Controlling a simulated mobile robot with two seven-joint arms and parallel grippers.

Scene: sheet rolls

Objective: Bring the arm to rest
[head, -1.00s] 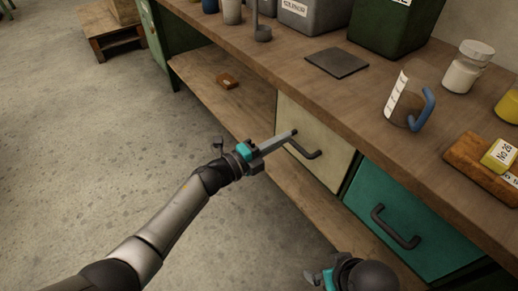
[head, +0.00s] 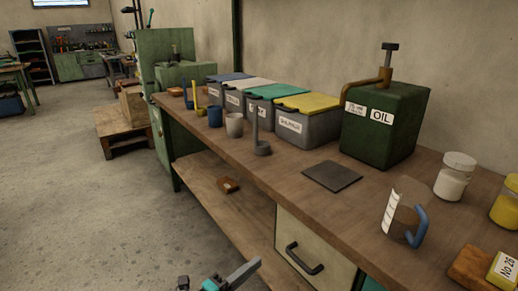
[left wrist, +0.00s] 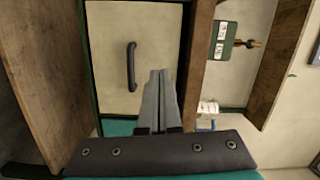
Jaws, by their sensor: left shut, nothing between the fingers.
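My left gripper (head: 254,264) shows at the bottom edge of the head view, with its fingers shut and nothing between them. Its fingers also show in the left wrist view (left wrist: 160,95), pointing toward the bench front. The cream drawer (head: 286,229) is shut, and its dark handle (head: 305,259) is right of the gripper in the head view. In the left wrist view the handle (left wrist: 131,66) is left of the fingers, apart from them in the picture. Most of my left arm is below the head view. My right gripper is not in view.
The wooden bench top (head: 290,185) carries a green oil can (head: 385,125), lidded bins (head: 308,125), a dark plate (head: 332,176), a clear jug (head: 404,212) and a white jar (head: 455,177). The floor at left is clear.

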